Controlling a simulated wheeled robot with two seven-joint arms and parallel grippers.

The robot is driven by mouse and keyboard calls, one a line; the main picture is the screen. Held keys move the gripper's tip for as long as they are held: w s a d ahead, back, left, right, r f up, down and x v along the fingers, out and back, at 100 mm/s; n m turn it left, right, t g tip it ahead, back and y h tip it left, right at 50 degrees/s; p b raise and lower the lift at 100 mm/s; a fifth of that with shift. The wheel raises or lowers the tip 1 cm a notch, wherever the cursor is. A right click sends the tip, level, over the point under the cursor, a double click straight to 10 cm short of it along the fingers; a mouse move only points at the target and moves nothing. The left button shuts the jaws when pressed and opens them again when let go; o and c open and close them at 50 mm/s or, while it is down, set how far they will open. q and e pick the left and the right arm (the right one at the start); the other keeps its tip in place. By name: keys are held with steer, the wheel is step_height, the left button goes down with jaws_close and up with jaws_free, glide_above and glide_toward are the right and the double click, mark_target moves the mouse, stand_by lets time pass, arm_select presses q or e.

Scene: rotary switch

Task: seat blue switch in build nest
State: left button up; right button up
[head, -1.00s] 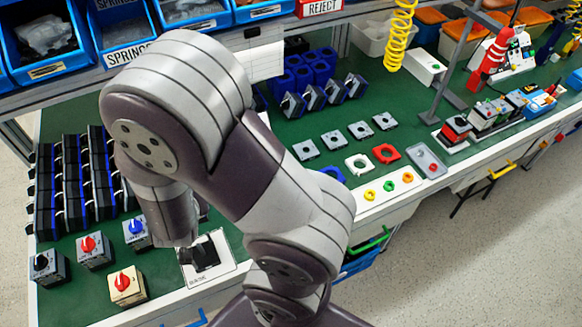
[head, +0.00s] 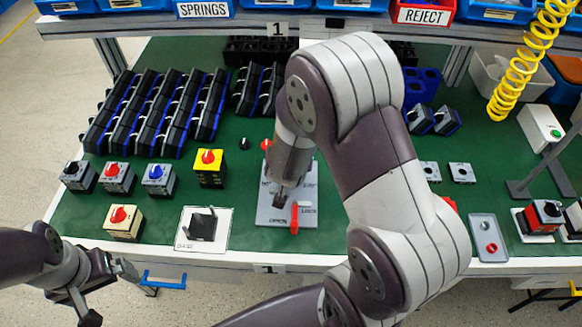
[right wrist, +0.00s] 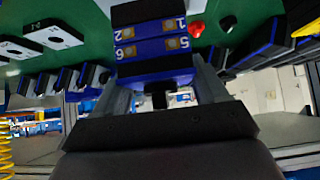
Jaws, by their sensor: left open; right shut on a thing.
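My right gripper (right wrist: 160,98) is shut on a black-and-blue block (right wrist: 152,48) with terminal numbers 1, 2, 5 and 6. In the head view my right arm reaches over a grey plate (head: 305,212) marked OPEN and LOCK, with a red lever (head: 295,218). The arm hides part of that plate, and I cannot tell whether the block touches it. A grey switch with a blue knob (head: 158,178) stands upright on the green bench. My left gripper (head: 108,292) is open and empty in front of the bench edge.
Red-knobbed yellow (head: 209,170), beige (head: 124,224) and grey (head: 117,178) switches stand near the blue-knobbed one, beside a black-knobbed switch (head: 79,177). A white plate (head: 186,240) bears a black block. Racked black-and-blue blocks (head: 155,112) fill the back left.

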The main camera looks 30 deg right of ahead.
steer(key=shift+w+d+f, duration=0.1)
steer(key=shift+w+f, duration=0.15)
steer(key=shift+w, duration=0.15)
steer(key=shift+f, duration=0.4)
step_height(320, 180, down, 3)
steer(key=shift+b, duration=0.75)
steer(key=shift+w, duration=0.1)
steer(key=shift+f, duration=0.15)
steer(key=o, duration=1.2)
steer(key=shift+f, duration=0.1)
